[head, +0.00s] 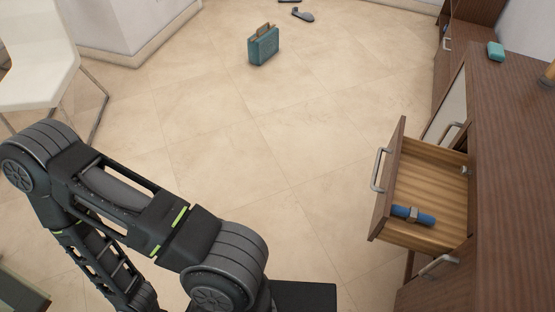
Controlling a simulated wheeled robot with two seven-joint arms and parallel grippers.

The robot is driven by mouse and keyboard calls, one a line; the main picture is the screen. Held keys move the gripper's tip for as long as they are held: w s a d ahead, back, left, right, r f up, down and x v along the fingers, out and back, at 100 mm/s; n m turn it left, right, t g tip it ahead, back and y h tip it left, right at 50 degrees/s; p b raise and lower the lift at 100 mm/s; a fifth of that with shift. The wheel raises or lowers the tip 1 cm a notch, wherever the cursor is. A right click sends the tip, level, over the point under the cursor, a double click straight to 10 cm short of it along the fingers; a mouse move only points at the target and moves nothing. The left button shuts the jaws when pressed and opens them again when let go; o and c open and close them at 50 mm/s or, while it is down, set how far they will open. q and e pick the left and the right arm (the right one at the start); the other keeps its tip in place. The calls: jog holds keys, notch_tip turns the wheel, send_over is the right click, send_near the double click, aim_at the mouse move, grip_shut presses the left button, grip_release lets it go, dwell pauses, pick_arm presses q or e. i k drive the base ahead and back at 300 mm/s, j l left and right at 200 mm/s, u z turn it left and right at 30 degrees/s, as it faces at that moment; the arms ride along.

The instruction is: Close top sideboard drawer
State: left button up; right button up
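The wooden sideboard (510,140) stands along the right side of the head view. One drawer (391,190) is pulled out to the left from just below its top, with light wood inside and a silver bar handle (379,169) on its front. A blue cylindrical object with a grey band (412,215) lies in the drawer near its front. My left arm crosses the lower left, well apart from the drawer, and its gripper is not visible. My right arm and gripper are not in view.
A teal toaster-like object (263,47) stands on the tiled floor, with shoes (302,14) beyond it. A white chair (35,60) is at upper left. A small teal item (496,51) sits on the sideboard. The floor before the drawer is clear.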

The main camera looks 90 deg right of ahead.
aim_at(430, 189)
jog(key=z, duration=4.55)
jog(key=k+j, duration=0.2)
jog(key=j, duration=0.2)
jog(key=k+j, duration=0.45)
jog(key=j, duration=0.3)
